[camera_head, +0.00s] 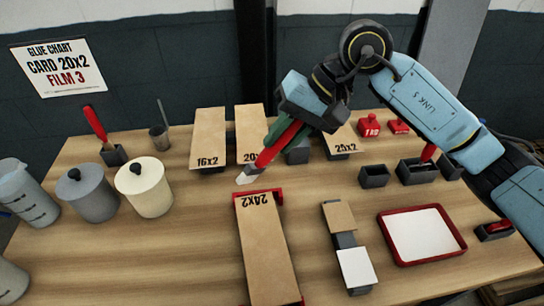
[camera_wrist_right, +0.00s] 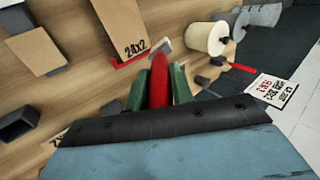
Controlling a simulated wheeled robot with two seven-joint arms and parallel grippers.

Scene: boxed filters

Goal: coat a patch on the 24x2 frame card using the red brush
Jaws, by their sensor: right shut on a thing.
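My right gripper (camera_head: 280,132) is shut on a red brush (camera_head: 276,146), which slants down to the left with its pale tip foremost. The 24x2 frame card (camera_head: 266,250) is tan and lies in a red-edged holder at the front centre. The brush tip is just beyond the card's far end and looks apart from it; its height is hard to tell. In the right wrist view the brush (camera_wrist_right: 159,82) sits between the green fingers (camera_wrist_right: 157,88), with the card (camera_wrist_right: 120,25) ahead on the left. My left gripper is not in view.
Cards marked 16x2 (camera_head: 208,138), 20 (camera_head: 249,125) and 25x2 (camera_head: 341,139) stand behind. Lidded pots (camera_head: 146,190) and another red-handled brush (camera_head: 96,124) are left. A red-rimmed tray (camera_head: 462,244) and small dark boxes (camera_head: 373,177) are right. A glue chart (camera_head: 62,67) hangs behind.

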